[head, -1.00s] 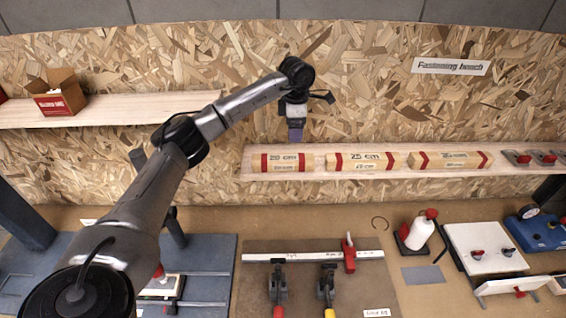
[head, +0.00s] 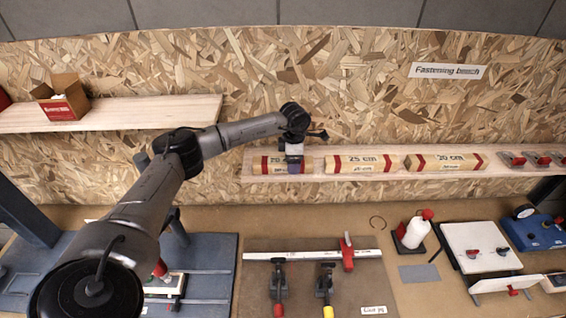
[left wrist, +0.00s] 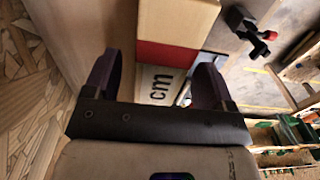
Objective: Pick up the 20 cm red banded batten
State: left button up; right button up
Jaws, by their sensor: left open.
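The left batten on the shelf (head: 264,165), wooden with red bands and a label that seems to read 20 cm, is the shortest of the three in the head view. My left gripper (head: 295,168) is over its right half and hides part of it. In the left wrist view the batten (left wrist: 170,57) shows a red band and the letters "cm". The open fingers of my left gripper (left wrist: 157,82) stand on either side of it, and I cannot tell whether they touch it. My right gripper is not in view.
A 25 cm batten (head: 362,163) and a longer red-banded batten (head: 446,162) lie to the right on the same wall shelf (head: 380,175). The chipboard wall (head: 370,90) is close behind. Clamps and a white rail (head: 310,256) occupy the bench below.

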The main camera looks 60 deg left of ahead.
pick_arm(q)
jog(key=shift+f, duration=0.35)
jog(key=c, duration=1.1)
jog(key=shift+r, duration=0.15)
